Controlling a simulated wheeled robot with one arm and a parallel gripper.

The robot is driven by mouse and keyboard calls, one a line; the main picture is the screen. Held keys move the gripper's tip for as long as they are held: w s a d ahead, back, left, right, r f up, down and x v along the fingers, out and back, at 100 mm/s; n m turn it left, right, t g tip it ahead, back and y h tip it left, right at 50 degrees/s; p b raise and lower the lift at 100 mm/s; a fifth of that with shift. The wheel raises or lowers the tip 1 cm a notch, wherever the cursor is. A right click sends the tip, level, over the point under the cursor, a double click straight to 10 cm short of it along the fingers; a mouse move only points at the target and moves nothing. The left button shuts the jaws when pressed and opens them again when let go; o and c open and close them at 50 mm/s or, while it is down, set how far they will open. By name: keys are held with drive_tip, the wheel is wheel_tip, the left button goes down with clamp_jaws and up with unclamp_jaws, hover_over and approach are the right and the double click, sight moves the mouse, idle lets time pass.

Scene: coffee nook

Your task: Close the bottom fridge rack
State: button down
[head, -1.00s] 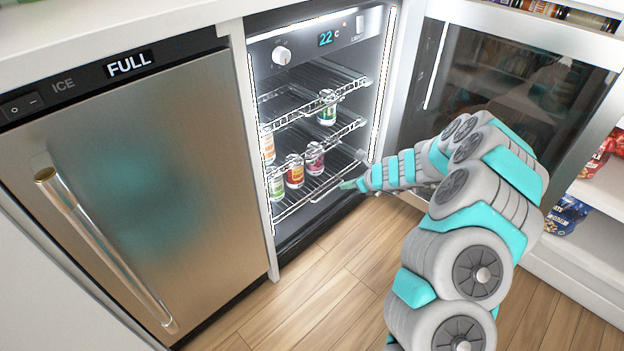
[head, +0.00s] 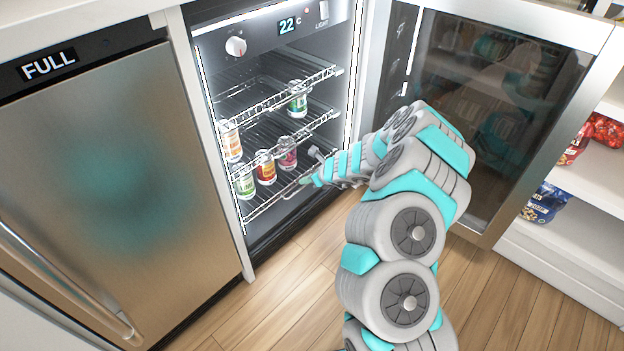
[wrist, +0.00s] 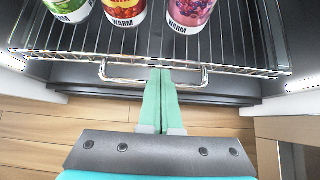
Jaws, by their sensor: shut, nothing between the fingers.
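The fridge's bottom rack (head: 262,209) is a wire shelf; in the wrist view its front rail (wrist: 240,70) crosses the frame, with a wire loop handle (wrist: 103,72) at the middle. A green can (head: 244,183), a red-orange can (head: 265,168) and a purple can (head: 287,153) stand on it; their lower parts also show in the wrist view. My gripper (wrist: 160,73) is shut and empty, its fingertips at the handle and front rail. I cannot tell whether they touch. In the head view, my gripper (head: 306,181) is by the rack's front right part.
The fridge door (head: 490,110) stands open at the right. Higher racks (head: 285,132) hold an orange can (head: 230,141) and a green can (head: 297,99). A steel ice maker (head: 120,170) stands at the left. The wooden floor (head: 290,275) in front is clear. Shelves with snack bags (head: 545,203) are at far right.

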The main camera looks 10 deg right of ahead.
sight(297, 179)
drive_tip(key=shift+x, duration=0.85)
drive_tip(key=shift+w+a+r+p, duration=0.1)
drive_tip(key=shift+w+a+p, duration=0.1)
drive_tip(key=shift+w+a, duration=0.4)
drive_tip(key=shift+w+a+p, duration=0.2)
drive_tip(key=shift+w+a, duration=0.15)
drive_tip(key=shift+w, duration=0.35)
drive_tip(key=shift+r, duration=0.1)
drive_tip(key=p+v, duration=0.4)
drive_tip(key=v, duration=0.6)
